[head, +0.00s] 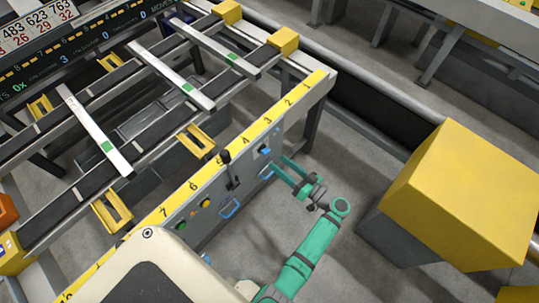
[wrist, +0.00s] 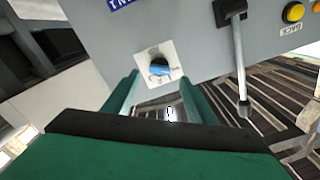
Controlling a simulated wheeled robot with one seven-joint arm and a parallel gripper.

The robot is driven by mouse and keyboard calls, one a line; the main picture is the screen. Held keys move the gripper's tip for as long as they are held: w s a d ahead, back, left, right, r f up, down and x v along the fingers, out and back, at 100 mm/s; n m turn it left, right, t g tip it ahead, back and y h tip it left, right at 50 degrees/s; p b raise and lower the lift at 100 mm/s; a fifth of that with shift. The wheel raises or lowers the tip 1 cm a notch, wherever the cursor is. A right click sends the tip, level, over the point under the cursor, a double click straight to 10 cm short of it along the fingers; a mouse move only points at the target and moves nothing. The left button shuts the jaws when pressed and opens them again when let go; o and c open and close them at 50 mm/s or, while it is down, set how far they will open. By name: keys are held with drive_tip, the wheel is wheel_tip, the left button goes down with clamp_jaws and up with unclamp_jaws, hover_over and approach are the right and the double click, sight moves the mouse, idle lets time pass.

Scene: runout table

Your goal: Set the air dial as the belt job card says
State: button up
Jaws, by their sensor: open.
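The dial (wrist: 158,64), a black knob with a blue pointer on a white plate, is on the grey front panel in the wrist view. Its markings are too small to read. In the head view the dial (head: 264,151) shows small on the panel's right part. My gripper (head: 278,164) is open and empty, its green fingers pointing at the panel close to the dial. In the wrist view my gripper (wrist: 163,90) has a finger on either side below the dial; I cannot tell whether they touch the panel. I cannot make out a belt job card.
A black lever (head: 231,170) stands left of the dial, with coloured buttons (head: 195,211) and a blue handle (head: 229,207) beyond. A yellow numbered strip (head: 245,143) edges the table. A large yellow block (head: 455,185) stands at right. Number boards (head: 40,25) are top left.

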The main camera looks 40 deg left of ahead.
sight(264, 151)
drive_tip(key=a, duration=0.6)
drive_tip(key=shift+w+a, duration=0.25)
drive_tip(key=c, duration=1.1)
